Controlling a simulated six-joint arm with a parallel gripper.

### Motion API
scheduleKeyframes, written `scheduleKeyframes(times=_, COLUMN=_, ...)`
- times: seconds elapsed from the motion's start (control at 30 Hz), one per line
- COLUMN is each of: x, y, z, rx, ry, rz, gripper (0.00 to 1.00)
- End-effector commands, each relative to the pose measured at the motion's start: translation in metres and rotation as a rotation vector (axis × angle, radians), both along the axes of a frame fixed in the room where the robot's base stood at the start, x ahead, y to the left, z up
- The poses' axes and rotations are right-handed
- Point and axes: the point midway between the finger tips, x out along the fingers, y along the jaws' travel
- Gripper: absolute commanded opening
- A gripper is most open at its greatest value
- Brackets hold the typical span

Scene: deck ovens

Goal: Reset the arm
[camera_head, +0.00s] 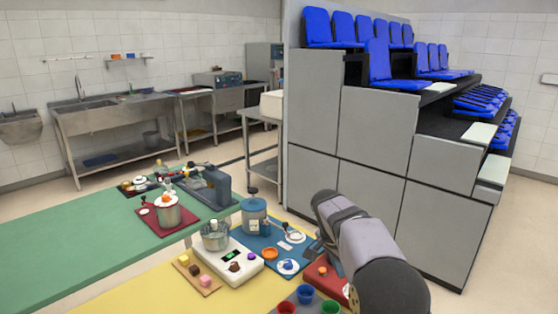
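My arm comes in from the lower right as grey and dark links. A small dark part at its far end, by the blue mat's right edge, looks like my gripper (316,246). It is partly hidden by the arm link, and its fingers are too small to tell open from shut. I cannot see anything held in it.
A grey block with blue seats (380,62) stands behind. The green table surface (70,250) is clear at left.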

Motion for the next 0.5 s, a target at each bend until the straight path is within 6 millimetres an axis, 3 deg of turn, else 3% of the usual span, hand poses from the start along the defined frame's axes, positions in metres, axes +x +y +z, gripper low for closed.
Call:
scheduleKeyframes(times=0.27, x=-0.083, y=0.017, z=0.005, rx=0.082, ry=0.132, rz=0.357, gripper=0.44)
scheduleKeyframes(times=0.5, x=-0.173, y=0.033, z=-0.003, rx=0.156, ry=0.21, rz=0.671, gripper=0.44)
